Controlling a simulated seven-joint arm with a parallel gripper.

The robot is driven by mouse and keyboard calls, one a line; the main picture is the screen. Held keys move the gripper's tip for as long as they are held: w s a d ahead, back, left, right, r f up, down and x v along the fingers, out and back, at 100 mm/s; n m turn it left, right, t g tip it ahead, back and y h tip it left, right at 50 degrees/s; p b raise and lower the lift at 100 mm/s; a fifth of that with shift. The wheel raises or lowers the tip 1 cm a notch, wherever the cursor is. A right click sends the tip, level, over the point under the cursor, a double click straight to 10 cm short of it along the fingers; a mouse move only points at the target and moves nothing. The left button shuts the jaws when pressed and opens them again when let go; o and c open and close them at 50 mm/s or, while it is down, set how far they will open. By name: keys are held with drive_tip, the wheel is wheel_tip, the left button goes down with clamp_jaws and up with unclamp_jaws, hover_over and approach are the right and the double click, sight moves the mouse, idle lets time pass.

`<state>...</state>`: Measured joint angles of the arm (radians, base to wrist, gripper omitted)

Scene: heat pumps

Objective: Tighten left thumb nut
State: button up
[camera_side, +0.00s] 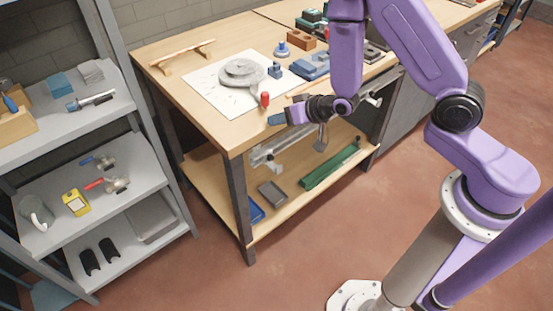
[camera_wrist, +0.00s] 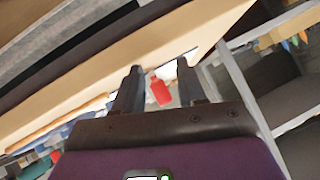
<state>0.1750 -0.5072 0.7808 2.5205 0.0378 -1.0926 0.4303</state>
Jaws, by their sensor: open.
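My gripper (camera_side: 280,118) is at the front edge of the wooden workbench, with its fingers pointing left toward the bench top. In the wrist view its two fingers (camera_wrist: 159,67) are apart with nothing held between them. A red, bottle-shaped piece (camera_side: 265,99) stands near the bench's front edge, just beyond my fingers. It also shows between the fingers in the wrist view (camera_wrist: 160,92), apart from them. A grey round pump part (camera_side: 241,72) lies on a white sheet (camera_side: 207,88), with a small blue piece (camera_side: 275,71) beside it. I cannot make out a left thumb nut in either view.
Blue blocks (camera_side: 311,68), a brown block (camera_side: 301,40) and a blue-based knob (camera_side: 282,49) sit farther back on the bench. A wooden rail (camera_side: 183,57) lies at the far left. A grey shelf unit (camera_side: 100,207) stands left of the bench (camera_side: 163,55).

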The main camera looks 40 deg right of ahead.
sight(272, 158)
drive_tip(key=s+a+n+g+h, duration=0.1)
drive_tip(key=s+a+n+h, duration=0.2)
drive_tip(key=a+h, duration=0.25)
drive_tip(key=shift+h, duration=0.25)
drive_tip(key=shift+w+d+f, duration=0.35)
drive_tip(key=shift+w+f, duration=0.25)
drive_tip(key=shift+f, duration=1.75)
drive_tip(key=shift+w+d+f, duration=0.4)
drive_tip(key=shift+w+f, duration=0.25)
drive_tip(key=shift+f, duration=1.7)
drive_tip(key=shift+w+d+f, duration=0.35)
drive_tip(key=shift+w+f, duration=0.25)
drive_tip(key=shift+f, duration=1.75)
drive_tip(key=shift+w+d+f, duration=0.1)
drive_tip(key=shift+f, duration=0.05)
drive_tip(key=shift+d, duration=0.1)
drive_tip(key=c, duration=0.6)
drive_tip(key=shift+c, duration=0.2)
